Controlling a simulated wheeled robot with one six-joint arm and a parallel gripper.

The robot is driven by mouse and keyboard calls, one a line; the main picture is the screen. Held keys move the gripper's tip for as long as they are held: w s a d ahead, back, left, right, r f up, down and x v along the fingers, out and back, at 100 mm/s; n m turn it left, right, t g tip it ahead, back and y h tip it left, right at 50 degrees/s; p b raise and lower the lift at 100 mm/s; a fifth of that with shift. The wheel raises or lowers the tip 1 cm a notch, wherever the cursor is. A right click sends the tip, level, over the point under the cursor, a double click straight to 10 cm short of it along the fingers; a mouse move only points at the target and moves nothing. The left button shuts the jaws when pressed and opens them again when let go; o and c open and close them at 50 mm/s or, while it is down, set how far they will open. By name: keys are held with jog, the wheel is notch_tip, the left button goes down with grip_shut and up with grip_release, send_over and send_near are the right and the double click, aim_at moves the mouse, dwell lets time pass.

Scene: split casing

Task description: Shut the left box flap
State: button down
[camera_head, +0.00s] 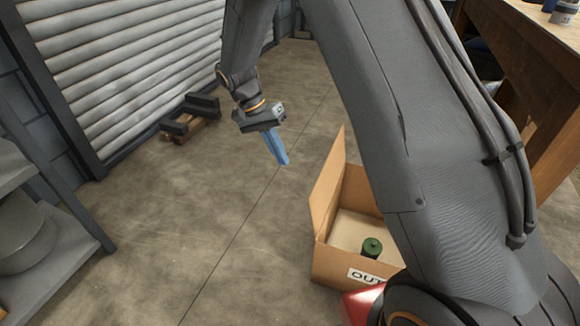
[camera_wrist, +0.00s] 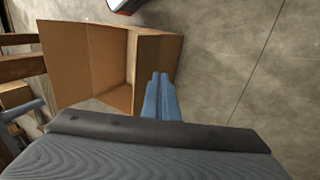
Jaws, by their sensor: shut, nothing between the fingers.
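The cardboard box (camera_head: 338,263) stands open on the floor, with a label on its front that reads "OUT". Its left flap (camera_head: 328,184) stands up, leaning slightly outward from the left wall. In the wrist view the box (camera_wrist: 92,65) is at the upper left, and a flap-like panel (camera_wrist: 157,64) is beside my fingers. My gripper (camera_head: 284,163) has blue fingers, is shut and empty, and is to the left of the flap in the head view. The fingertips also show in the wrist view (camera_wrist: 160,76), near the panel's edge; I cannot tell whether they touch. My arm hides the box's right side.
A green cylindrical object (camera_head: 372,247) is inside the box. A wooden table (camera_head: 535,75) stands at the right, and a grey shelf (camera_head: 60,245) at the left. A dark-and-wood object (camera_head: 190,118) lies by the roller shutter (camera_head: 140,65). The floor left of the box is clear.

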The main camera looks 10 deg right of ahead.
jog(key=s+d+f+b, duration=0.2)
jog(key=s+d+f, duration=0.2)
jog(key=d+f, duration=0.2)
jog(key=shift+s+d+f, duration=0.15)
jog(key=shift+s+f, duration=0.15)
jog(key=shift+f, duration=0.25)
